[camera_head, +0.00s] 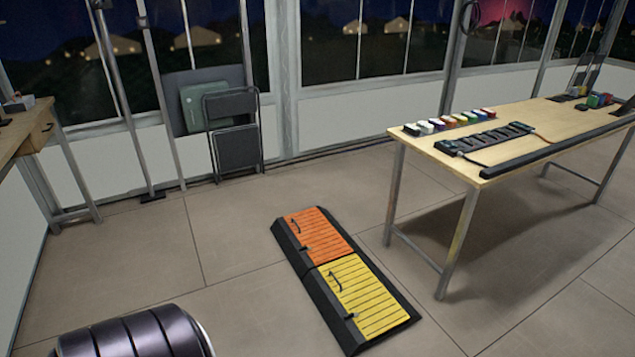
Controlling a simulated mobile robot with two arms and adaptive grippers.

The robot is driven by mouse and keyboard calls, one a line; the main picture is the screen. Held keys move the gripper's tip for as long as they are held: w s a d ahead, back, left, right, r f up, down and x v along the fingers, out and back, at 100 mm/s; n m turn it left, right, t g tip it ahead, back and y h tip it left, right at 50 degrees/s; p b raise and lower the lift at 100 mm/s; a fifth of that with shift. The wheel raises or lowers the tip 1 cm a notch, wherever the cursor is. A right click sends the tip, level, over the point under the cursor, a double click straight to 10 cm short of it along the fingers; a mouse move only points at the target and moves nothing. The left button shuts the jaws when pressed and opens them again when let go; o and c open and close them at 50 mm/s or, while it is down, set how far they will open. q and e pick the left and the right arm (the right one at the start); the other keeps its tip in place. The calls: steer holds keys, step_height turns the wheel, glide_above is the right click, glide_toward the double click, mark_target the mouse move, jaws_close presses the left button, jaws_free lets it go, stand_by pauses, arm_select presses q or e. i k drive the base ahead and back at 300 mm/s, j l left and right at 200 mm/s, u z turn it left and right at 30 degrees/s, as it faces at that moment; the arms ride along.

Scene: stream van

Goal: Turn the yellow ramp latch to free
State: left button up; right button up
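A black floor ramp (383,337) lies on the tiled floor, with an orange lid (318,236) on its far half and a yellow lid (368,297) on its near half. Both lids look closed. A small dark latch (349,316) sits at the left edge of the yellow lid; it is too small to tell its exact position. A dark curved handle (335,281) is on the yellow lid. A similar latch (304,248) and handle (295,227) are on the orange half. Neither gripper is in view.
A wooden table (455,170) stands right of the ramp, with colored blocks (450,123) and a black power strip (484,138) on it. A folding chair (235,130) leans by the back wall. A desk (30,130) is at left. Floor around the ramp is clear.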

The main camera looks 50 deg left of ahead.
mark_target(351, 316)
steer(key=u, duration=1.3)
steer(key=z, duration=0.3)
steer(key=i+j+z, duration=0.55)
steer(key=j+z, duration=0.15)
steer(key=z, duration=0.15)
steer(key=i+j+z, duration=0.15)
steer(key=j+z, duration=0.25)
